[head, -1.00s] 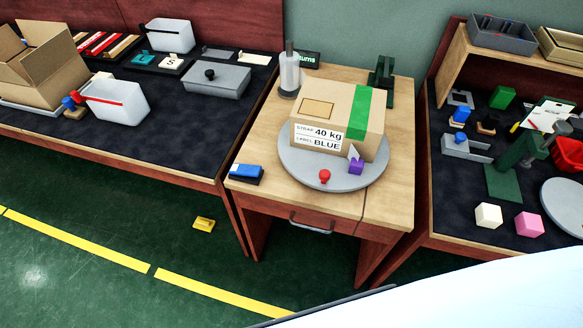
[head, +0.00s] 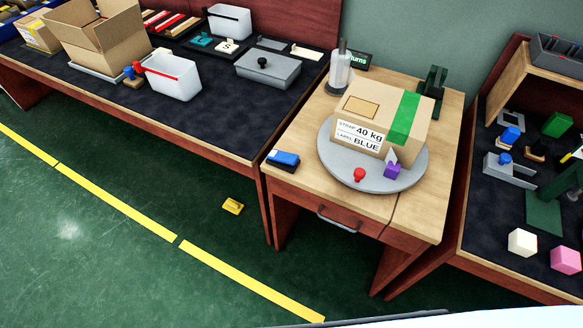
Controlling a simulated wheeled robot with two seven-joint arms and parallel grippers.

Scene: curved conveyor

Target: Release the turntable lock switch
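The round grey turntable (head: 338,166) sits on a small wooden table in the head view. A cardboard box (head: 388,121) with a green strip and a label reading "STRAP 40 kg, LABEL BLUE" rests on it. A red knob (head: 359,174) stands at the turntable's front edge, with a purple block (head: 392,171) to its right. A blue switch-like piece on a black base (head: 284,159) lies at the table's left edge. I cannot tell from its look whether it is the lock switch or what position it is in. Neither gripper is in view.
The wooden table (head: 420,207) has a drawer handle (head: 338,222) in front. Dark benches stand left (head: 215,114) and right (head: 485,235). A yellow piece (head: 233,206) lies on the green floor (head: 110,265), which is otherwise clear in front.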

